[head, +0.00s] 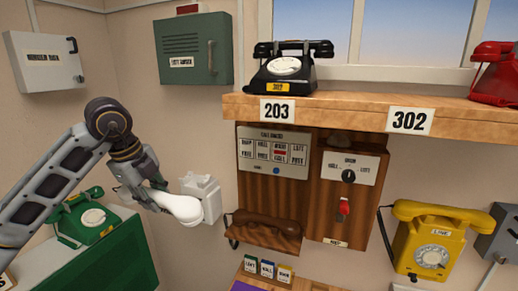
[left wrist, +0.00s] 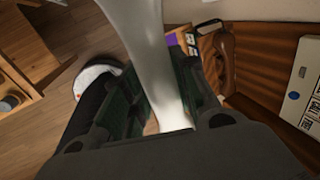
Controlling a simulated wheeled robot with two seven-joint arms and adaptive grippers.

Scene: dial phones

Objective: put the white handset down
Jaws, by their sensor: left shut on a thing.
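My left gripper (head: 143,192) is shut on the white handset (head: 183,208), seen in the head view at left of centre. The handset points to the right, its rounded end in front of a white wall-mounted box (head: 209,190). I cannot tell whether they touch. In the left wrist view the handset (left wrist: 146,40) runs between the two fingers of the gripper (left wrist: 160,85); its far end is out of frame. My right gripper is not in view.
A green phone (head: 85,217) stands on a green-fronted cabinet below my left arm. A brown handset (head: 267,222) rests on the wooden panel right of the white box. A wooden shelf (head: 350,111) carries a black phone (head: 286,72). A yellow phone (head: 432,240) hangs at right.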

